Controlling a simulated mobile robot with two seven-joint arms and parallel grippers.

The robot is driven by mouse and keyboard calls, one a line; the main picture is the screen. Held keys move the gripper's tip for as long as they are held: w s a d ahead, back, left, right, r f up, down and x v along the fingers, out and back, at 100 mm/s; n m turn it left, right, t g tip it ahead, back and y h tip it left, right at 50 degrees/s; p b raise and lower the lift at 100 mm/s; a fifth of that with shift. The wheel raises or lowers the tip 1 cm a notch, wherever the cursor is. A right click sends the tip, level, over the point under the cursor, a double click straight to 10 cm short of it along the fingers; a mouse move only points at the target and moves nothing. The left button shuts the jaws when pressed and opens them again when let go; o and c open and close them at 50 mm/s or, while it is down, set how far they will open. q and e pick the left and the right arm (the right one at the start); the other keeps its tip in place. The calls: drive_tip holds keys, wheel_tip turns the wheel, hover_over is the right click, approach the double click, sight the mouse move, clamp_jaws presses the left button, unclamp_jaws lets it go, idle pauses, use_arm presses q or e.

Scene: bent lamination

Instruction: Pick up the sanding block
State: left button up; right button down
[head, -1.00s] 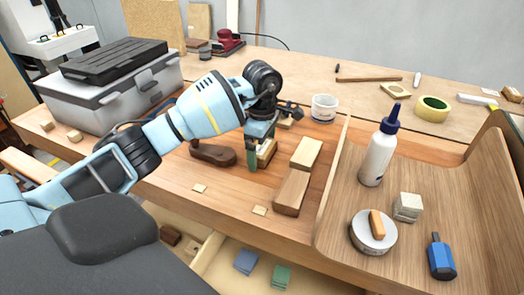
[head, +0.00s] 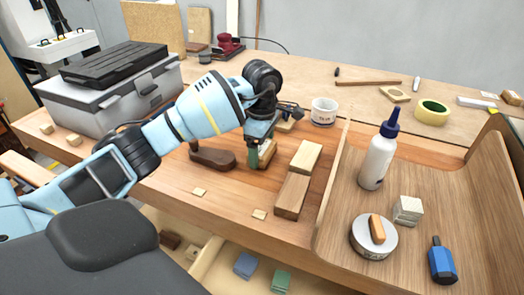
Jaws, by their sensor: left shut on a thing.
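My right gripper is not in view.
A dark brown rounded wooden piece (head: 212,157) lies close left of the gripper. Two wooden blocks, one nearer (head: 291,196) and one farther (head: 306,156), lie close right. A white cup (head: 324,112) stands behind. A raised-edged tray (head: 335,225) with a glue bottle (head: 377,160) is at right.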

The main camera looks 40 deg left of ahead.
use_arm(q)
wheel_tip(320, 180, up, 2)
drive_tip(key=shift+r, duration=0.25)
drive_tip(key=s, duration=0.5)
drive_tip(key=s+d+r, duration=0.1)
drive_tip(key=s, duration=0.4)
drive_tip(key=s+d+b, duration=0.1)
drive_tip(key=s, duration=0.5)
drive_tip(key=shift+d+r, duration=0.2)
